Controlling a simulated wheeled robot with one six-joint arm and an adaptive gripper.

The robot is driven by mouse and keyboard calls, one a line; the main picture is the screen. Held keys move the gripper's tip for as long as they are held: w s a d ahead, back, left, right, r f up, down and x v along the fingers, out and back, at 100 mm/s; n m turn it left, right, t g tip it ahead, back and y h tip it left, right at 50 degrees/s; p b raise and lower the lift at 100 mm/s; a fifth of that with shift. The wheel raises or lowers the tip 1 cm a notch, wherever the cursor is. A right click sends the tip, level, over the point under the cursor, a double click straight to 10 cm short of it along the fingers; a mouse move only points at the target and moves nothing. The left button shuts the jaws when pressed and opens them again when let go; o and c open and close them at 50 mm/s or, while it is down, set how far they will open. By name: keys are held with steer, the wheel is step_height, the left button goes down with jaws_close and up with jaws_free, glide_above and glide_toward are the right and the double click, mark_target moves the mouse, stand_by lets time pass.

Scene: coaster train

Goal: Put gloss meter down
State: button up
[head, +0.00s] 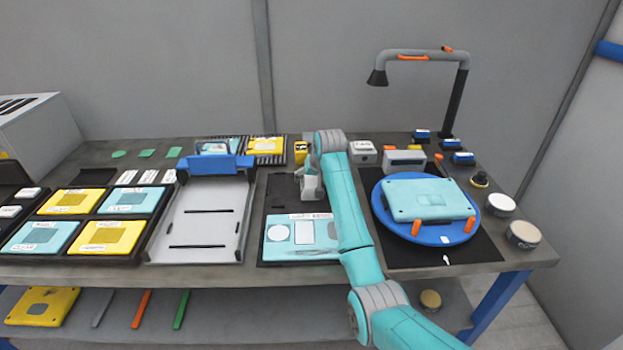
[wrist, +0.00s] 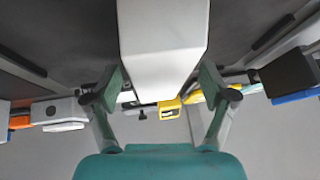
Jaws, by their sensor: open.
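The gloss meter, a white-grey box (wrist: 163,45), fills the top middle of the wrist view. My gripper (wrist: 158,88) is open, with one green-grey finger on each side of the box. A narrow gap seems to show at the fingers, but I cannot tell whether either one touches it. In the head view the meter (head: 311,188) shows as a small pale block at the dark board (head: 283,190), just under my wrist, which partly hides it. My gripper (head: 310,172) is low there, its fingers hard to make out.
A light blue panel (head: 291,238) lies in front of the meter. A grey tray fixture (head: 205,217) with a blue bar stands left. A blue turntable (head: 425,233) carrying a light blue plate (head: 428,198) is right of my arm. A yellow device (head: 301,152) stands close behind.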

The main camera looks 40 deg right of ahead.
steer(key=v, duration=1.2)
steer(key=shift+d+r, duration=0.1)
steer(key=shift+r, duration=0.05)
steer(key=shift+s, duration=0.1)
